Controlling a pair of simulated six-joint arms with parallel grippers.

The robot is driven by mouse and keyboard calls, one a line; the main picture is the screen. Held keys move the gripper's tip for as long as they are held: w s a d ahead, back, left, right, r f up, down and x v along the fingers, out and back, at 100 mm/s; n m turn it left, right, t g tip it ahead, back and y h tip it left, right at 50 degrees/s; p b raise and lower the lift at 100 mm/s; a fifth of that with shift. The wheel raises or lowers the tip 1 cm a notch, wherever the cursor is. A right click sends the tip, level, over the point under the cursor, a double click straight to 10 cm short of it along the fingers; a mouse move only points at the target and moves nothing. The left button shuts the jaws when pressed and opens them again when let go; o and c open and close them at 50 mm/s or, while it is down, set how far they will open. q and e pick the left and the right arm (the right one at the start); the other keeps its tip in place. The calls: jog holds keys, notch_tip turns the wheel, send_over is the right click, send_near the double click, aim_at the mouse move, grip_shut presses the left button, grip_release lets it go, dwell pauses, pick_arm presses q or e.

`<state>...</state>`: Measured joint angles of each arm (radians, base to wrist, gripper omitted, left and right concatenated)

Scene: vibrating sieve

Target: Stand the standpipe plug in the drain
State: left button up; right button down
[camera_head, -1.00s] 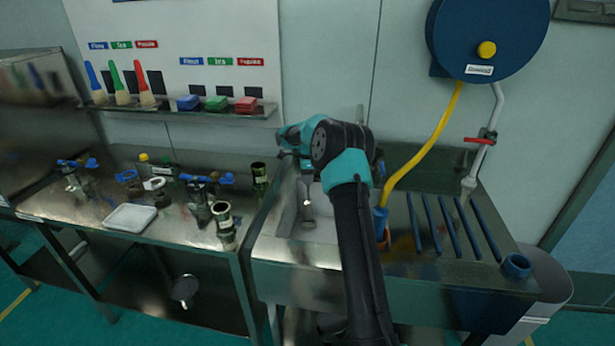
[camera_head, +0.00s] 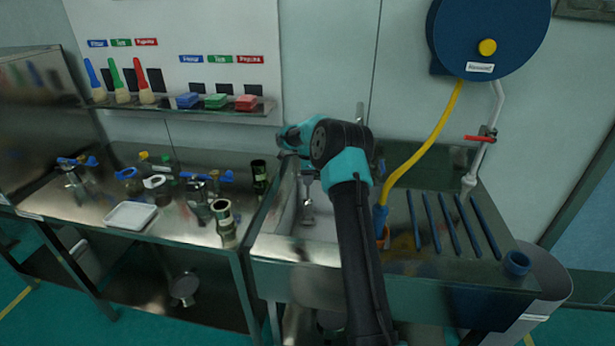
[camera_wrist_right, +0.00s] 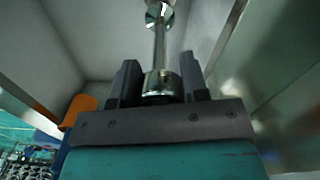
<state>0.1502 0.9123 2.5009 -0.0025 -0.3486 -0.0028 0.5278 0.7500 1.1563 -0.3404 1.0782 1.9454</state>
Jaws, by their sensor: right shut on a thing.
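The standpipe plug (camera_wrist_right: 160,50) is a shiny metal pipe with a wider collar at the fingers and a rounded far end. My right gripper (camera_wrist_right: 159,85) is shut on the collar in the right wrist view, and the pipe extends away from the fingers. In the head view the plug (camera_head: 307,208) shows below my right wrist, inside the sink basin (camera_head: 281,207). My right arm hides part of the basin and most of the gripper. I cannot make out the drain, or whether the plug touches it. My left gripper is not in view.
A yellow hose (camera_head: 423,146) with a blue end hangs right of my arm, beside an orange thing (camera_wrist_right: 80,108). The left bench (camera_head: 180,240) carries a white tray (camera_head: 131,215) and several metal fittings.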

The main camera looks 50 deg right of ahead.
jog(key=shift+f, duration=1.55)
dwell(2.4)
jog(key=c, duration=0.5)
grip_release()
jog(key=shift+c, duration=0.2)
notch_tip(320, 180, up, 17)
jog(key=shift+r, duration=0.2)
jog(key=shift+a, duration=0.1)
dwell(0.8)
